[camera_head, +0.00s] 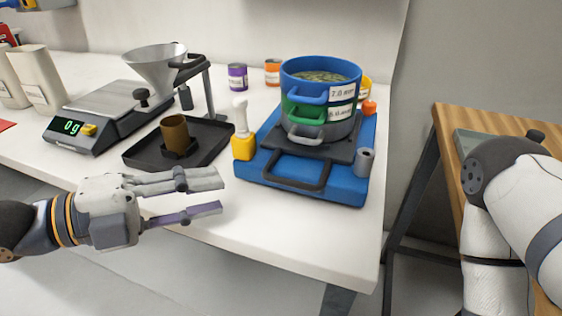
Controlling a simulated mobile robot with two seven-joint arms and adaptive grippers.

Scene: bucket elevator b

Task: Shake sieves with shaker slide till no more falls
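A stack of round sieves (292,115) stands on the shaker. The top sieve is blue, with a green one and a grey one below, each with a front handle. Greenish-brown grains lie in the blue top sieve (321,63). The stack sits on a dark slide plate (338,153) over a blue shaker base (335,190). A dark slide handle (297,184) lies at the plate's front. My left gripper (222,192) is open and empty, left of the shaker and apart from it, by the table's front edge. My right gripper is out of view; only my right arm shows.
A scale (80,135) reading 0 g, a funnel (155,72) on a stand and a black tray (215,135) with a brown cup (175,134) stand left. A yellow-handled brush (243,145) touches the shaker's left side. A wooden table (448,120) stands at right.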

